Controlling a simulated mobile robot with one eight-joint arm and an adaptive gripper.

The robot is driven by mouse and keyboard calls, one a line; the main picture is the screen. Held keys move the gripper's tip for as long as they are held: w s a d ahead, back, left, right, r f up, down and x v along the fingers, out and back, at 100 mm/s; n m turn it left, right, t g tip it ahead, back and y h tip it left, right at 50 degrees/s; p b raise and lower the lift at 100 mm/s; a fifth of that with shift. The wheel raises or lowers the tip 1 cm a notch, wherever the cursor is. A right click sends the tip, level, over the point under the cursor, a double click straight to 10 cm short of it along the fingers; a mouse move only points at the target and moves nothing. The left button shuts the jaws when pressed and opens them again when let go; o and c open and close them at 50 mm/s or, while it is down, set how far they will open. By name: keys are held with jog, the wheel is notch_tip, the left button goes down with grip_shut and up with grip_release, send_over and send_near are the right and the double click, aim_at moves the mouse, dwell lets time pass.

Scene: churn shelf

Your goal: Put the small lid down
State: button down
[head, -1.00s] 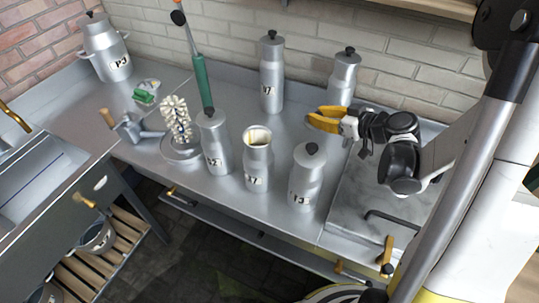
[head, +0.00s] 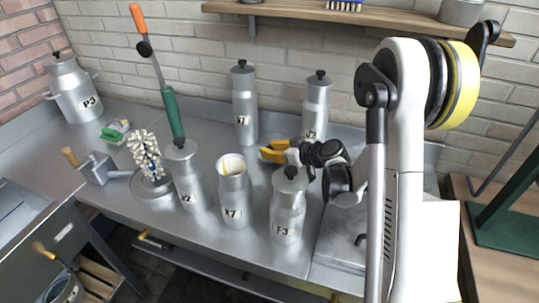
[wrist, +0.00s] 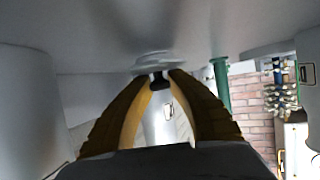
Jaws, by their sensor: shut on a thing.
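My gripper (head: 268,152) has yellow fingers and reaches in from the right, low among the churns. In the wrist view its fingertips (wrist: 160,77) are closed on the dark knob of the small lid (wrist: 153,62), a pale disc. The lid is close to the grey counter surface at the top of that view; I cannot tell if it touches. The lid is hidden in the head view. An open churn (head: 234,198) marked 7, with a pale inside, stands in front and left of the gripper.
Lidded churns stand close around: front right (head: 287,215), left (head: 186,182), back left (head: 245,112) and back right (head: 315,110). Some bare counter (head: 215,140) shows between front and back churns.

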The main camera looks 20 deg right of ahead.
jog(key=shift+f, duration=0.25)
jog(key=shift+f, duration=0.1)
jog(key=shift+f, duration=0.15)
jog(key=c, duration=1.3)
grip_release()
jog(key=shift+r, duration=0.2)
jog(key=shift+s+d+r, duration=0.15)
jog(key=shift+s+r, duration=0.05)
jog(key=p+v, duration=0.3)
jog(key=v, duration=0.8)
jog(key=shift+s+p, duration=0.3)
